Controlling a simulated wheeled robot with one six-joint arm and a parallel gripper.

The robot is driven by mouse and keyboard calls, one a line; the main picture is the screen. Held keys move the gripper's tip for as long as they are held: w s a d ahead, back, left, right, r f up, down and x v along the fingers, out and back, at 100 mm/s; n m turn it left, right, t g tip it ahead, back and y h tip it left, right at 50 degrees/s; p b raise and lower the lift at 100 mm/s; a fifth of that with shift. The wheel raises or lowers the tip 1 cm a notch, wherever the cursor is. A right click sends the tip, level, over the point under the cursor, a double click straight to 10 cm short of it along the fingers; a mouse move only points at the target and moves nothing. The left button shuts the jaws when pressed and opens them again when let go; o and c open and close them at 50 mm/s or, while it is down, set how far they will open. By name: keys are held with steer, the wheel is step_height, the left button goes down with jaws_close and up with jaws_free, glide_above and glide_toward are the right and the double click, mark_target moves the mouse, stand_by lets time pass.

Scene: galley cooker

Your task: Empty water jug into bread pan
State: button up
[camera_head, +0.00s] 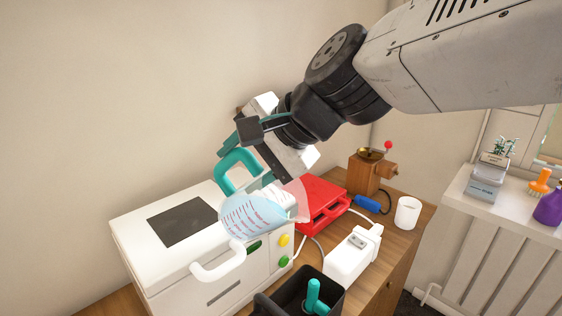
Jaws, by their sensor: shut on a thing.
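The water jug (252,214) is clear with red markings and a teal handle. It holds blue water and is tilted, with its clear mouth end toward the right. My gripper (249,152) is shut on the jug's teal handle; the exact finger contact is partly hidden. The bread pan (268,304) is black, with a teal piece (313,296) standing inside. It sits at the bottom edge, partly cut off, lower in the picture than the jug and to its right. I see no stream of water leaving the jug.
A white bread machine (150,252) with a dark window and front handle stands behind and below the jug. A red appliance (322,205), white box (352,256), wooden grinder (370,173) and white cup (407,213) crowd the wooden top. A shelf (470,213) is at right.

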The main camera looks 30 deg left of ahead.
mark_target(261, 171)
stand_by(0.3)
steer(key=shift+d+y, duration=0.65)
steer(key=shift+y, duration=0.45)
steer(key=shift+d, duration=0.1)
steer(key=shift+d+f+y, duration=0.4)
steer(key=shift+d+y, duration=0.15)
steer(key=shift+y, duration=0.35)
steer(key=shift+d+f, duration=0.1)
stand_by(0.6)
steer(key=shift+d, duration=0.1)
steer(key=shift+d+f+y, duration=0.1)
steer(key=shift+d+y, duration=0.1)
steer(key=shift+y, duration=0.3)
stand_by(3.5)
